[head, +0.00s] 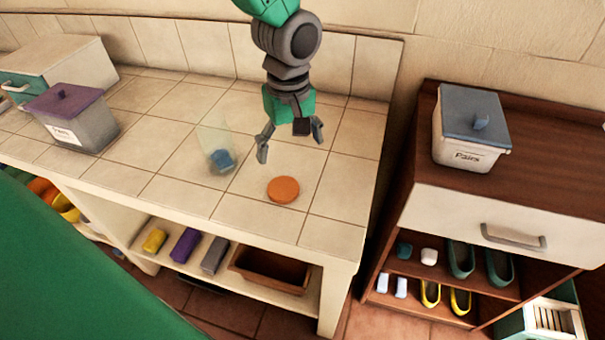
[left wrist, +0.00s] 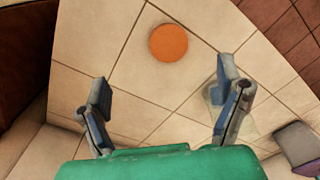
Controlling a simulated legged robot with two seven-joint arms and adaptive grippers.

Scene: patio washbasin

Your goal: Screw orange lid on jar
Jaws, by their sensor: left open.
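The orange lid (head: 283,189) lies flat on the tiled counter near its front edge. It also shows in the left wrist view (left wrist: 168,43), beyond the fingertips. The clear jar (head: 216,148) stands on the counter to the left of the lid, with something blue at its bottom. In the left wrist view the jar (left wrist: 214,94) is partly hidden behind the right-hand finger. My left gripper (head: 291,146) is open and empty above the counter, between and behind the jar and the lid. It touches neither as far as I can tell. My right gripper is not in view.
A grey bin with a purple lid (head: 70,117) stands on the counter at left, before a larger box (head: 60,69). A brown cabinet (head: 411,198) with a white bin (head: 467,134) stands at right. The counter around the orange lid is clear.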

